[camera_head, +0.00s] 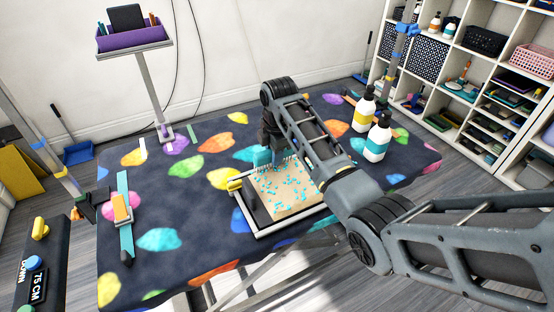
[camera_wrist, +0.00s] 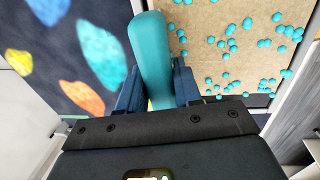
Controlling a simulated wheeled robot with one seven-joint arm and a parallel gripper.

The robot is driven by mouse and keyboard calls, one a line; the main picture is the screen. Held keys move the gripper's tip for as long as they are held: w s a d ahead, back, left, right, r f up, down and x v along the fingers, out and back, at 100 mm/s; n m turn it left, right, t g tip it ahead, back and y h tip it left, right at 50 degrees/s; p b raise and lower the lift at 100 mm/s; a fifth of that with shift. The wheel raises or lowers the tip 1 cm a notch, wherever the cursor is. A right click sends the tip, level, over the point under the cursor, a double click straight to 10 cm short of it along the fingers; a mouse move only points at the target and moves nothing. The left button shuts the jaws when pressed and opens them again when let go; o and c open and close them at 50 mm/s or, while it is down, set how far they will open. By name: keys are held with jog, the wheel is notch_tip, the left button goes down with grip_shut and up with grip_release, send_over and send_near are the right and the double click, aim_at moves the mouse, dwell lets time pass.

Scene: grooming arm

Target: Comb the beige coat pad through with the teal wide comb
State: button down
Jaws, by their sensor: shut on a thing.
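The beige coat pad (camera_head: 294,205) lies in a dark-edged tray frame (camera_head: 255,208) on the patterned table, with many small teal bits scattered over it. My gripper (camera_head: 268,140) is over the pad's far left edge, shut on the teal wide comb (camera_head: 262,157). In the wrist view the comb's teal handle (camera_wrist: 152,55) stands between my two blue fingers (camera_wrist: 157,88). The pad (camera_wrist: 222,55) shows to the right of the handle there, with teal bits on it. The comb's teeth are hidden in the wrist view, and I cannot tell whether they touch the pad.
Two pump bottles, one yellow-labelled (camera_head: 363,112) and one teal-labelled (camera_head: 377,140), stand at the table's right. A teal tool with an orange part (camera_head: 123,210) lies at the left. A purple tray (camera_head: 134,36) stands on a post behind. My arm covers the pad's right side.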

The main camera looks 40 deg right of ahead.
notch_tip(320, 180, up, 5)
jog(key=p, duration=0.5)
jog(key=shift+r, duration=1.5)
jog(key=shift+s, duration=0.15)
